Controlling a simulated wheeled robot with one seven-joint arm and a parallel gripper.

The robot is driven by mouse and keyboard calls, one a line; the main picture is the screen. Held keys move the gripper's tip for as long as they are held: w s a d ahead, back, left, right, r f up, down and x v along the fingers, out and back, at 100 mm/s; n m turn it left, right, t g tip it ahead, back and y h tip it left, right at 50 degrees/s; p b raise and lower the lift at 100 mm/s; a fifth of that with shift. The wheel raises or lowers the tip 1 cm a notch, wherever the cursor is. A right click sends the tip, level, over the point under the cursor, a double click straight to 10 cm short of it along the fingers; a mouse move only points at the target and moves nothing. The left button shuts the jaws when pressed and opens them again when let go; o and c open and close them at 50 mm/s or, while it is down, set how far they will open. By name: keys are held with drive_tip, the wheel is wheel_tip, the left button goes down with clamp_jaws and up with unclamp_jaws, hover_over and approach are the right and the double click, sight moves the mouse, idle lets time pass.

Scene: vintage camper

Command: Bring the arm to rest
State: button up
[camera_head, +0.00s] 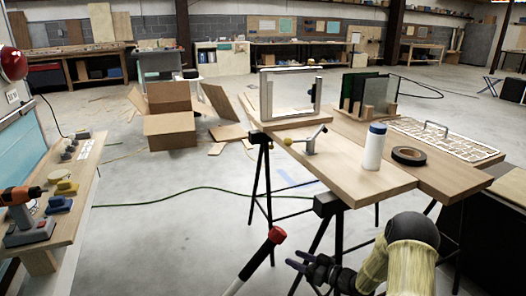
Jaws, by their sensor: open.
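My arm is in the lower right of the head view, with a cream link and dark joints. My gripper (294,258) points left, low in front of the wooden worktable (350,185) and below its top. Its two dark fingers are apart, and I see nothing between them. A rod with a red end (277,235) stands up just to the left of the gripper; in the picture they look close but apart.
A white bottle with a blue cap (374,150), a roll of black tape (408,156) and a small clamp-like tool (311,142) are on the worktable. Dark tripod legs stand beneath it. A bench with a drill (22,207) is at left. Floor between is mostly clear, crossed by a green cable (190,188).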

drive_tip(key=s+d+r+m+g+h, duration=0.1)
drive_tip(key=s+d+r+m+h, duration=0.3)
drive_tip(key=r+h, duration=0.6)
drive_tip(key=s+r+m+g+h+p, duration=0.1)
drive_tip(key=s+m+g+h, duration=0.15)
drive_tip(key=s, duration=0.95)
drive_tip(key=s+r+m+g+h, duration=0.15)
drive_tip(key=s+g, duration=0.25)
drive_tip(key=s, duration=0.7)
drive_tip(key=w+p+v, duration=0.2)
drive_tip(key=p+v, duration=1)
drive_tip(key=w+r+p+v, duration=0.1)
drive_tip(key=w+p+v, duration=0.2)
drive_tip(key=p+v, duration=0.9)
drive_tip(key=w+p+v, duration=0.3)
drive_tip(key=p+v, duration=0.9)
drive_tip(key=p, duration=0.1)
drive_tip(key=shift+a+r+n, duration=0.3)
drive_tip(key=shift+a+r, duration=0.3)
drive_tip(key=shift+r, duration=0.1)
drive_tip(key=shift+s, duration=0.1)
